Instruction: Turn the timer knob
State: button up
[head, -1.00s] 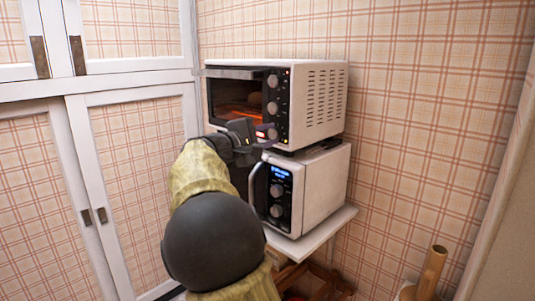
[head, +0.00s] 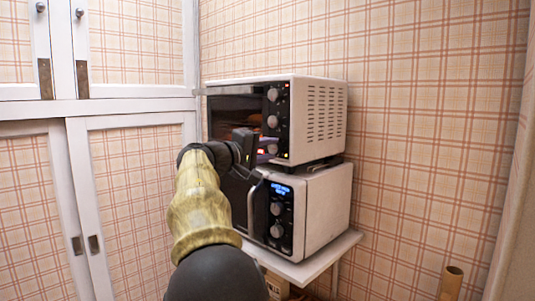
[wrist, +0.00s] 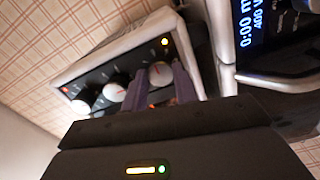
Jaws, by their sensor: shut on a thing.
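A white toaster oven with a black front (head: 318,118) stands on top of a microwave. Its control panel has a column of three round grey knobs: an upper (head: 272,95), a middle (head: 272,121) and a lowest knob (head: 272,148). In the wrist view the lowest knob (wrist: 160,75) sits between my purple-grey fingers, and the other two are clear to the left. My gripper (head: 266,154) is at the lower part of the panel, shut on that lowest knob. Its dark body hides part of the oven door. The knob's markings are too small to read.
The microwave (head: 325,205) below has a lit blue display, two knobs and a protruding door handle (head: 254,205) close under my gripper. Both stand on a white shelf (head: 310,268). White-framed cabinet doors (head: 125,195) are at left. A wooden cylinder (head: 451,283) stands lower right.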

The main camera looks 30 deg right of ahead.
jog(key=shift+f, duration=0.1)
jog(key=o, duration=1)
jog(key=shift+c, duration=0.2)
jog(key=shift+a, duration=0.1)
jog(key=b+v, duration=0.1)
jog(key=v, duration=1.6)
jog(key=shift+a+b, duration=0.15)
jog(key=shift+b, duration=0.2)
